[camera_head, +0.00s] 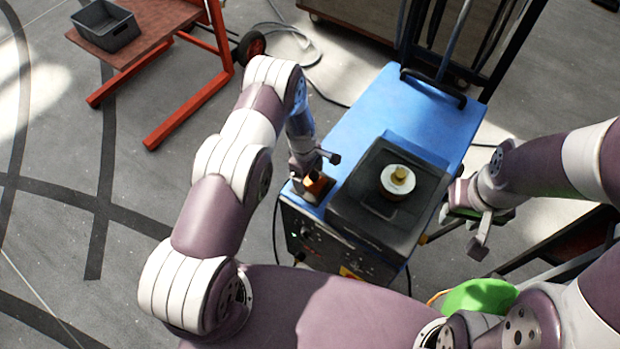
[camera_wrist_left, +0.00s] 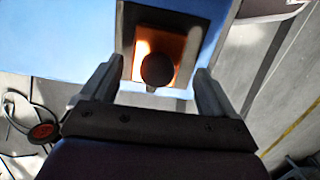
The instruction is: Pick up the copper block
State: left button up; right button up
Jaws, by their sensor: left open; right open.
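The copper block (camera_head: 313,187) sits in a small dark square holder at the front left corner of the blue cart top. In the left wrist view the block (camera_wrist_left: 178,47) is orange-brown, with a dark round shape in front of it hiding part of its face. My left gripper (camera_head: 320,166) is just above the block. In the left wrist view my left gripper (camera_wrist_left: 155,82) is open, one finger on each side of the block, with nothing held. Whether a finger touches the holder is unclear. My right gripper (camera_head: 472,222) is open and empty, right of the cart.
A black box (camera_head: 365,215) stands on the blue cart (camera_head: 365,110) right of the block, carrying a white spool-like disc (camera_head: 397,183) with a brass top. A black handle (camera_head: 433,88) is at the cart's back. A grey bin (camera_head: 104,28) rests on a red stand at the far left.

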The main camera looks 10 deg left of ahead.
pick_arm(q)
jog(key=shift+w+d+f, duration=0.15)
jog(key=shift+d+f, duration=0.2)
jog(key=shift+f, duration=0.3)
jog(key=shift+s+a, duration=0.15)
jog(key=shift+s, duration=0.05)
jog(key=c, duration=1.2)
jog(key=shift+w, duration=0.1)
jog(key=c, duration=0.4)
jog(key=shift+r, duration=0.15)
